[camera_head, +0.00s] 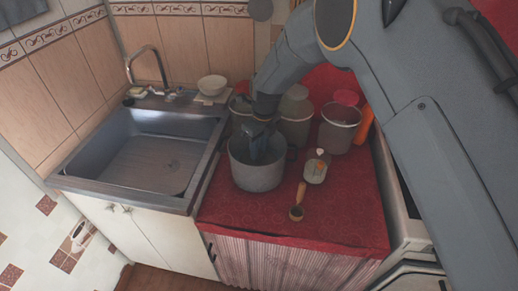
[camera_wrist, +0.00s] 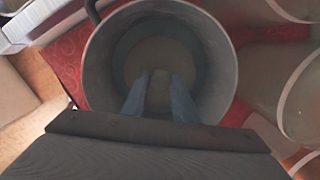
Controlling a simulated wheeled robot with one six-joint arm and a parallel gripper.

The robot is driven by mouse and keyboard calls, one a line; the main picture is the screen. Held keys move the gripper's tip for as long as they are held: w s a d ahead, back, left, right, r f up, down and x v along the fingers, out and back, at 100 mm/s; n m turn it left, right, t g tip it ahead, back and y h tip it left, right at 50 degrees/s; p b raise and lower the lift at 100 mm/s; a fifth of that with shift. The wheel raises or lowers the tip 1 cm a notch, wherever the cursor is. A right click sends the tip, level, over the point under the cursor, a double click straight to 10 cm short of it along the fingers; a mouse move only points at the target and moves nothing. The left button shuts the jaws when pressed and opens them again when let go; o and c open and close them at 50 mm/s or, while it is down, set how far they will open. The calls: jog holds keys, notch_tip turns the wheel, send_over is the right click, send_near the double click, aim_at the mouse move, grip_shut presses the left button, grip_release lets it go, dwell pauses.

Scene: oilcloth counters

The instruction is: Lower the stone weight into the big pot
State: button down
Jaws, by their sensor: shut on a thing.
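The big pot (camera_head: 256,178) is grey metal and stands upright on the red oilcloth, just right of the sink. My gripper (camera_head: 257,152) points down into its mouth. In the wrist view the pot's rim (camera_wrist: 222,50) surrounds my gripper (camera_wrist: 159,82), whose two bluish fingers reach inside. They are shut on the stone weight (camera_wrist: 158,92), a small dull grey-beige thing between the fingertips. The pot's pale floor lies beneath it. I cannot tell whether the stone touches the floor. In the head view the stone is hidden by the fingers and pot.
Pale lidded canisters (camera_head: 294,118) stand close behind the pot, with a red-lidded one (camera_head: 340,125) to the right. A labelled container (camera_head: 316,167) and a wooden-handled scoop (camera_head: 298,204) lie right of the pot. The sink (camera_head: 150,150) is left. The front oilcloth (camera_head: 340,222) is clear.

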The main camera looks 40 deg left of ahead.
jog(key=shift+f, duration=0.4)
dwell(0.3)
jog(key=c, duration=1.3)
grip_release()
jog(key=shift+c, duration=0.2)
